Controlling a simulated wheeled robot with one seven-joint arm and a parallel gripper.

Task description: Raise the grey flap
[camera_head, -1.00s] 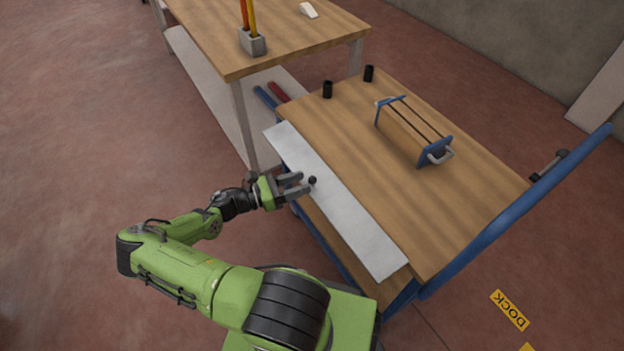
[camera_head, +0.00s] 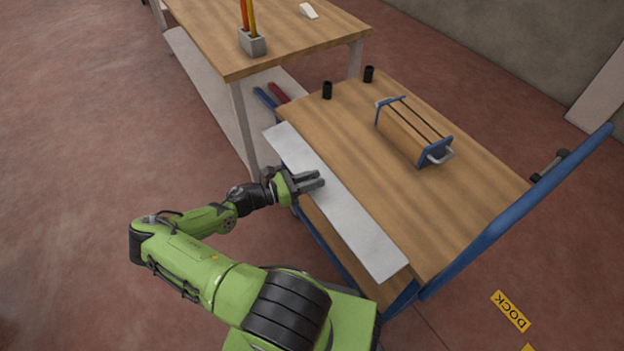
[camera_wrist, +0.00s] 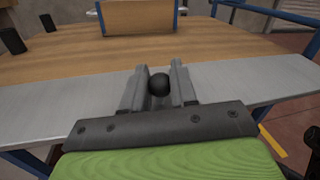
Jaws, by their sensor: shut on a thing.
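The grey flap (camera_head: 352,222) is a long flat plate along the near-left edge of the wooden cart top (camera_head: 400,190). It looks about level with that top. A round black knob (camera_wrist: 159,85) is on the flap. My gripper (camera_head: 318,181) reaches over the flap from the left and is shut on the knob. In the wrist view my gripper (camera_wrist: 158,84) has one finger on each side of the knob, and the flap (camera_wrist: 250,80) runs across behind it. In the head view the fingers hide the knob.
A wooden caddy with blue ends (camera_head: 412,132) and two black cups (camera_head: 327,90) stand on the cart top. A blue rail (camera_head: 520,210) bounds its right end. A workbench (camera_head: 290,45) with a grey pen block (camera_head: 252,42) stands behind left, close to the cart.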

